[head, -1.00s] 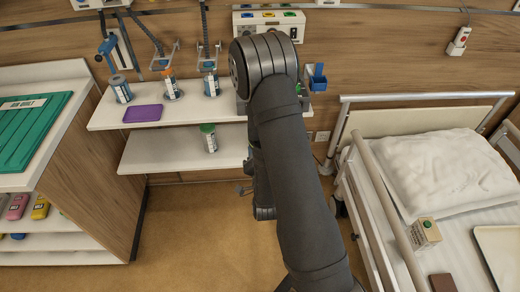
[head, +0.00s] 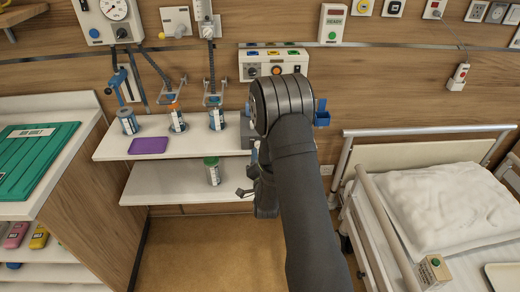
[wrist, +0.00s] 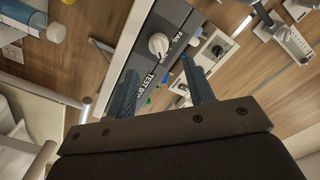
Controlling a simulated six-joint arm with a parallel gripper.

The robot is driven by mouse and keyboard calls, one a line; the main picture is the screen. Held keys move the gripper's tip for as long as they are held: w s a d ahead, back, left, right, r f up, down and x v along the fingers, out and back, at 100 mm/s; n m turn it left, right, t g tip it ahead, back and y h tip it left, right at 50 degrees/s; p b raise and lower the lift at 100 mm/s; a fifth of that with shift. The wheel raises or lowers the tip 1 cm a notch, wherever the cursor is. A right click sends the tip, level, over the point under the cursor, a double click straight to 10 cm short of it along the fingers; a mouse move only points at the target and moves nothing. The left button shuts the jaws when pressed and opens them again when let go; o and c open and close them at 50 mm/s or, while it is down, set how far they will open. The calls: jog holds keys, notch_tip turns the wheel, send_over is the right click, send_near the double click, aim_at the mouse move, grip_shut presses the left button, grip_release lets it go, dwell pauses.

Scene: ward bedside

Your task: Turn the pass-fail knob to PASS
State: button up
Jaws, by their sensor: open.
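A white round knob (wrist: 158,44) sits on a dark panel (wrist: 135,66) in the wrist view. Which way the knob points is too small to tell. My gripper (wrist: 158,66) is open, its two blue-grey fingers apart and nothing seen between them. In the picture the knob lies just beyond the fingertips, between their lines, with no contact visible. In the head view my arm hides most of the panel and the knob.
A wall shelf (head: 185,135) holds several capped bottles and a purple mat (head: 148,146). A white box with coloured controls (head: 255,70) is on the wall above my arm. A bed (head: 430,200) stands at right, a cabinet (head: 85,205) at left. Floor between is clear.

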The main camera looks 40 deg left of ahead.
jog(key=shift+x, duration=2.75)
jog(key=c, duration=1)
jog(key=shift+n, duration=0.6)
jog(key=o, duration=1)
jog(key=shift+s+d, duration=0.1)
jog(key=shift+s, duration=0.05)
jog(key=v, duration=1.7)
jog(key=shift+r, duration=0.1)
